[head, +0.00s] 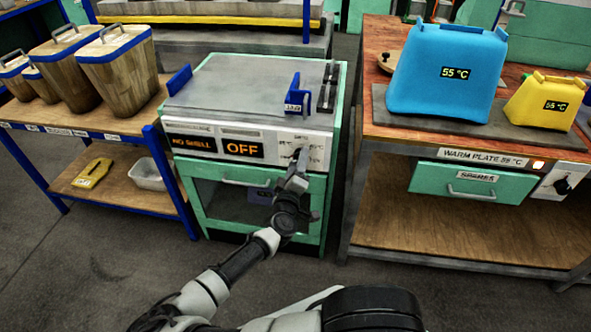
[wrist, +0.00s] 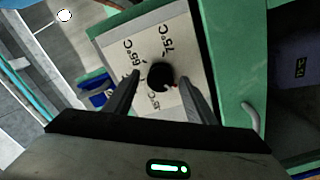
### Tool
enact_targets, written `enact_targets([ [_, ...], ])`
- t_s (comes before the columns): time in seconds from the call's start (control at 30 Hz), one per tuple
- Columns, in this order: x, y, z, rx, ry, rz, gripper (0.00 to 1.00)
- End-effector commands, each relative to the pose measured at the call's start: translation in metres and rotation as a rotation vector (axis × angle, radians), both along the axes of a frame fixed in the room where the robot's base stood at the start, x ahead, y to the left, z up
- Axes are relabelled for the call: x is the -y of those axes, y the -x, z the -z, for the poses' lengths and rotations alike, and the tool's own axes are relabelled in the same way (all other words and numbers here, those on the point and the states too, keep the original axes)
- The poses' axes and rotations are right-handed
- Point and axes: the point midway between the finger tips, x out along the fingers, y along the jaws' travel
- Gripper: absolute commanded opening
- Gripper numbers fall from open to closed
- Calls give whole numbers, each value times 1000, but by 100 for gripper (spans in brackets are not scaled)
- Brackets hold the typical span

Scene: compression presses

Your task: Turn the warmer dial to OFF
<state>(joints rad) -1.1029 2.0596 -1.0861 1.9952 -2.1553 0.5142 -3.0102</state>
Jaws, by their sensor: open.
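The warmer (head: 258,62) is a green-framed cabinet with a grey flat top. Its white front panel has orange displays reading "NO SHELL" and "OFF" (head: 243,149). The round black dial (wrist: 159,75) shows in the wrist view on a white plate marked 55, 65 and 75 °C. My gripper (head: 298,160) is at the right end of the panel and mostly hides the dial in the head view. Its open fingers stand either side of the dial in the wrist view; I cannot tell whether they touch it.
A bench on the right holds blue (head: 446,72) and yellow (head: 544,101) shells, both showing 55 °C, on a warm plate with its own black knob (head: 562,186). Wooden-sided containers (head: 122,70) stand on the left shelf. A blue bracket (head: 297,97) stands on the warmer's top.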

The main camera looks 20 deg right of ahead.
Motion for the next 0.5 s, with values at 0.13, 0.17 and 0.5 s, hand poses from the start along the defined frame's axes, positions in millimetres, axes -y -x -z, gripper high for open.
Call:
enact_targets([
  [0.13,-10,12,1,-1,0,-3,51],
  [0.17,-13,16,0,-1,0,-3,51],
  [0.5,-60,84,5,0,0,-6,51],
])
